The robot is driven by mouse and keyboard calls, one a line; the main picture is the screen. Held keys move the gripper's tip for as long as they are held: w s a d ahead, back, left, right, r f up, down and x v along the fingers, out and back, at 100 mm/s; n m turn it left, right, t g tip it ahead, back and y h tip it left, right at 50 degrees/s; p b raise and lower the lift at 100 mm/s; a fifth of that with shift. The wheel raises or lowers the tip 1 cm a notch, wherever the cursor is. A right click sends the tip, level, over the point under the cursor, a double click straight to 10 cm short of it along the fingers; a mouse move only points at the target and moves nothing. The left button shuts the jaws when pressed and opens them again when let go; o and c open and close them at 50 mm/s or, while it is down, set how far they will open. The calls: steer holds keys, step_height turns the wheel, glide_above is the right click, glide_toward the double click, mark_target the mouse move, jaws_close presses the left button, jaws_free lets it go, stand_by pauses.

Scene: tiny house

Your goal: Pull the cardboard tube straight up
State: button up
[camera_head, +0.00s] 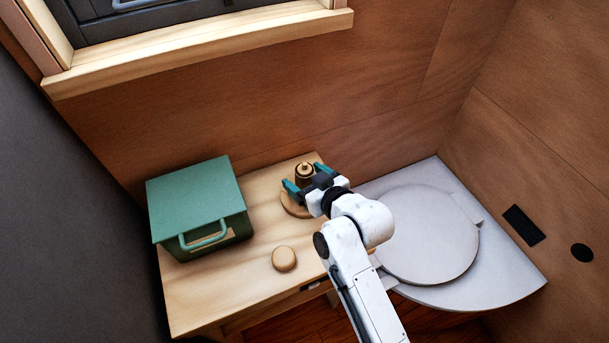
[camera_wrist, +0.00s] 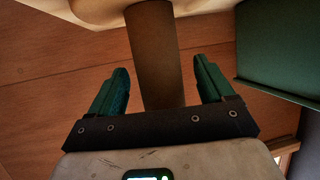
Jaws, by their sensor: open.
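The brown cardboard tube (camera_head: 304,174) stands upright on a round wooden base (camera_head: 291,207) on the table. A light wooden tip shows at the tube's open top. My gripper (camera_head: 304,179) is open, with one teal finger on each side of the tube. In the wrist view the tube (camera_wrist: 155,50) runs between the spread fingers (camera_wrist: 160,82), with a visible gap on both sides. The gripper's body hides one end of the tube there, and my wrist covers part of the base in the head view.
A green box (camera_head: 198,203) with a handle stands left on the wooden table (camera_head: 225,283). A round wooden lid or knob (camera_head: 284,258) lies near the table's front. A grey counter with a round cover (camera_head: 430,235) is on the right. A wooden wall (camera_head: 300,120) stands close behind.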

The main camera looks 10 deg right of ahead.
steer(key=shift+w+a+f, duration=0.15)
steer(key=shift+w+a, duration=0.05)
steer(key=shift+w, duration=0.15)
steer(key=c, duration=1)
steer(key=shift+r+p, duration=4.85)
steer(key=shift+r, duration=2.4)
